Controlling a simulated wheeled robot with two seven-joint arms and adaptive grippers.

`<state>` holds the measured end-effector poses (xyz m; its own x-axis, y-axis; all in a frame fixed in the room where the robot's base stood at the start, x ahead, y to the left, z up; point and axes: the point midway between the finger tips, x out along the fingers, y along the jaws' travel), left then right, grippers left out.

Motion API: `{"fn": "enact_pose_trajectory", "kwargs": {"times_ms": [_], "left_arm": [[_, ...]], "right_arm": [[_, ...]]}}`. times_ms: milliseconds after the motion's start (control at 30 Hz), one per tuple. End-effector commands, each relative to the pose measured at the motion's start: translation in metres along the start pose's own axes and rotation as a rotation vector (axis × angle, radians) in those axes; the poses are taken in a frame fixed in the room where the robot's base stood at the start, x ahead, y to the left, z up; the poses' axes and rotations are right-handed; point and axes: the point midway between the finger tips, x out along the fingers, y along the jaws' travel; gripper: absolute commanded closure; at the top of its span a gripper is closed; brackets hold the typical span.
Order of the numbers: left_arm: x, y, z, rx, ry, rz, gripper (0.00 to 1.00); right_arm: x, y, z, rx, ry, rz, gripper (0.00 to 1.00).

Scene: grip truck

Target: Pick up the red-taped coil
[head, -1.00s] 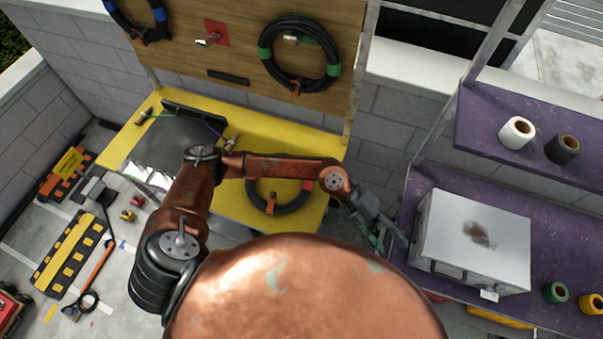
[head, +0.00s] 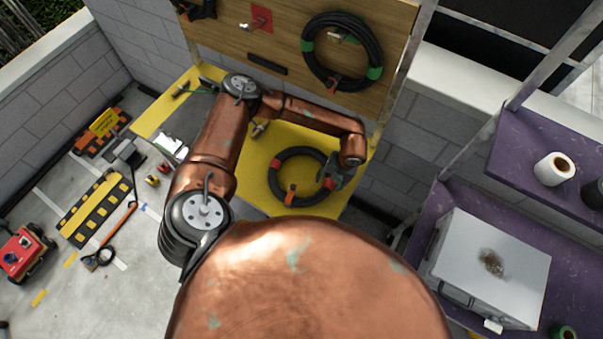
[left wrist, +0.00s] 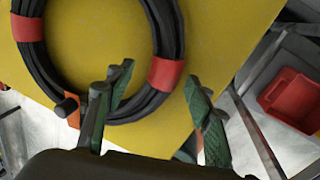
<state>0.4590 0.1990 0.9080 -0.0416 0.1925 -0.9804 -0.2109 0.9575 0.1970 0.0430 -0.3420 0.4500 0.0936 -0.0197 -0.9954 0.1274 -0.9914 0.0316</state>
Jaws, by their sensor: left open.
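The red-taped coil (head: 271,185) is a black ring with red tape bands and an orange strap, lying flat on the yellow tabletop (head: 247,186). It also shows in the left wrist view (left wrist: 143,103), cut off by the top edge. My left gripper (head: 338,180) is at the coil's right side, near a red band. In the left wrist view my open left gripper (left wrist: 156,84) has green fingers, one on each side of the coil's lower right part in the picture. I cannot tell whether they touch it. My right gripper is not in view.
Another black coil (head: 307,62) with green tape hangs on the wooden board (head: 215,38) behind. A purple shelf unit (head: 433,205) with a white metal box (head: 480,262) stands at right. A red bin (left wrist: 296,97) shows beside the table in the left wrist view.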

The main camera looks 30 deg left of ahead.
Motion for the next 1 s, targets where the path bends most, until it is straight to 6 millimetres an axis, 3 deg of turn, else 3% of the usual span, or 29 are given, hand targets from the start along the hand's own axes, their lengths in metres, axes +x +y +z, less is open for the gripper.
{"fn": "enact_pose_trajectory", "kwargs": {"times_ms": [167,400,1000], "left_arm": [[0.017,-0.001,0.000,0.001,0.001,-0.001,0.51],[0.020,-0.002,0.000,0.004,0.000,-0.001,0.51],[0.019,-0.001,0.000,0.004,0.000,-0.001,0.92]], "right_arm": [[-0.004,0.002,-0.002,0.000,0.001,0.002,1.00],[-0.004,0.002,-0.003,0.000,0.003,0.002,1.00],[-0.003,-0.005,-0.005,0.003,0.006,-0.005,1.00]]}}
